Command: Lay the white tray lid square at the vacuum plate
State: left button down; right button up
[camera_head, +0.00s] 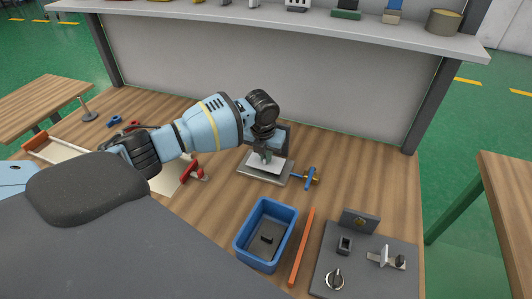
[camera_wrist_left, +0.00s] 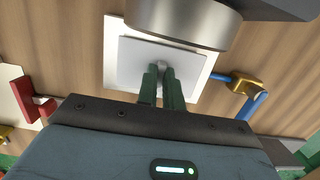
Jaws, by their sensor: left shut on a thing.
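The white tray lid (camera_head: 277,166) is over the flat grey vacuum plate (camera_head: 256,175) near the middle of the bench. My left gripper (camera_head: 266,156) is above the lid and shut on it, at a small raised part that the fingers mostly hide. In the left wrist view, the lid (camera_wrist_left: 133,67) lies within the outline of the lighter plate (camera_wrist_left: 112,50), its edges slightly turned against the plate's. I cannot tell if the lid touches the plate. The green fingertips (camera_wrist_left: 163,76) are close together. A round grey part covers the plate's upper right there. My right gripper is out of view.
A blue-handled brass valve (camera_head: 312,178) sits right of the plate. A red clamp (camera_head: 190,172) is to the left. A blue bin (camera_head: 240,240), an orange bar (camera_head: 301,248) and a dark fixture panel (camera_head: 325,262) are in front. A shelf (camera_head: 300,17) runs behind.

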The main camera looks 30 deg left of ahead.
pick_arm(q)
jog(key=shift+f, duration=0.6)
jog(key=c, duration=1.5)
grip_release()
jog(key=r, duration=0.5)
jog(key=s+r, duration=0.1)
jog(key=r, duration=0.2)
jog(key=shift+d, duration=0.15)
jog(key=shift+f, duration=0.1)
